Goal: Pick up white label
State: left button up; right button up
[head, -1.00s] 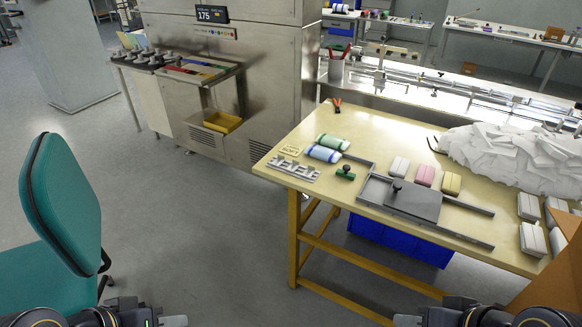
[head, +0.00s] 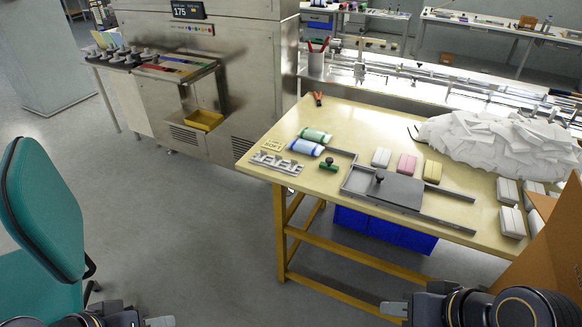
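I cannot tell for sure which thing is the white label. A small cream plate with dark lettering (head: 271,145) lies at the left corner of the wooden table (head: 345,115), behind a grey toothed bracket (head: 276,162). A large heap of white sheets or wrappers (head: 495,145) lies at the table's right rear. My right gripper (head: 393,309) is at the bottom of the head view, in front of the table and apart from everything on it. My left gripper (head: 160,321) is at the bottom left edge, mostly cut off. Neither shows anything held; their finger openings cannot be made out.
Green and blue rolls (head: 307,147), a grey sliding fixture (head: 395,190) and several small wrapped packs (head: 406,164) are on the table. A teal chair (head: 45,215) stands at left, a brown carton (head: 550,245) at right. The floor between chair and table is clear.

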aim_at(278, 159)
jog(key=i+l+u, duration=0.3)
jog(key=i+l, duration=0.2)
jog(key=i+l+u, duration=0.25)
jog(key=i+l, duration=0.35)
jog(key=l+u, duration=0.1)
jog(key=u, duration=1.2)
